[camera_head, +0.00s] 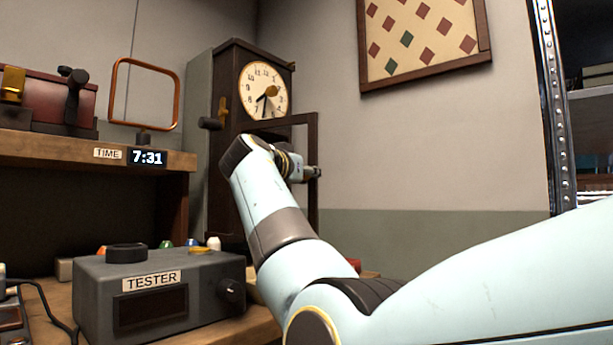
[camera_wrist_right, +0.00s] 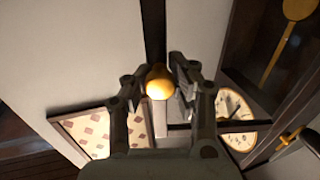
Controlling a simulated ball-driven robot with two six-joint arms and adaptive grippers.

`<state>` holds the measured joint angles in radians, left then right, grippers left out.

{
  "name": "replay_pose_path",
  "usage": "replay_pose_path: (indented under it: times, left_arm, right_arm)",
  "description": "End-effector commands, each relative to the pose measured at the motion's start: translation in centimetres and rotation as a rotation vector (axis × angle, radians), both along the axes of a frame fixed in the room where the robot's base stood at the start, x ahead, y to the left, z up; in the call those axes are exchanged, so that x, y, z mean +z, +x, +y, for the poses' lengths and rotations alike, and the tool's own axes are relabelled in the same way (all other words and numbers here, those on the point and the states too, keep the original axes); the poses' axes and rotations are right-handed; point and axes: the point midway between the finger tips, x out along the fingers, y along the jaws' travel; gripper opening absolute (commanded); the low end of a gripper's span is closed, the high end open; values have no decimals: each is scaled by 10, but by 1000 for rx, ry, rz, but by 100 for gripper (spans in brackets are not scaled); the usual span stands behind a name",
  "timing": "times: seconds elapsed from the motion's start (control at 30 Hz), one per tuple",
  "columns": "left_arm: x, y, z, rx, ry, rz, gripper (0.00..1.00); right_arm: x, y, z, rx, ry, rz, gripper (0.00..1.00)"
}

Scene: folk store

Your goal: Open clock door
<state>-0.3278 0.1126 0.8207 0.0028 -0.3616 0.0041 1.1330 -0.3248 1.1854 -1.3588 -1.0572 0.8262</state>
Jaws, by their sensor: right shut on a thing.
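The tall dark wooden clock (camera_head: 226,75) stands against the back wall, with a round cream dial (camera_head: 263,88). Its door (camera_head: 313,135) is a narrow dark frame that stands swung out from the case, to the right. My right gripper (camera_head: 315,173) is at the door's outer edge. In the right wrist view, the fingers of my right gripper (camera_wrist_right: 160,85) are shut on a round golden knob (camera_wrist_right: 159,78) on the dark door frame (camera_wrist_right: 153,28). The dial (camera_wrist_right: 238,112) and a golden pendulum (camera_wrist_right: 283,45) also show there. My left gripper is out of view.
A grey tester box (camera_head: 160,297) sits on the wooden bench at lower left. A shelf (camera_head: 90,150) with a digital time display (camera_head: 147,157) is left of the clock. A diamond-patterned board (camera_head: 425,40) hangs on the right wall. A metal rack (camera_head: 557,100) stands at far right.

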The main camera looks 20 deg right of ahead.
Motion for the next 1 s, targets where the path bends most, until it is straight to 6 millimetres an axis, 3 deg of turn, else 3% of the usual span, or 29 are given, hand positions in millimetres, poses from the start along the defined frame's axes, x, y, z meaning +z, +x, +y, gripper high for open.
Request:
replay_pose_path:
  times: [0.03, 0.27, 0.57, 0.67, 1.0]
  left_arm:
    - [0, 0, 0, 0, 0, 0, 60]
    - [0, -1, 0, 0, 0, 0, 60]
    - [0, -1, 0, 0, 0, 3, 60]
    - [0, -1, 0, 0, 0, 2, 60]
    - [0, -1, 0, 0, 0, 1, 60]
  right_arm:
    - [-3, 0, 1, 1, 0, 6, 22]
    - [-2, 0, 0, 1, 0, 3, 51]
    - [3, 0, 0, 0, -1, -1, 51]
    - [15, 0, 0, -1, -1, -1, 51]
    - [81, 0, 0, 0, -1, -1, 51]
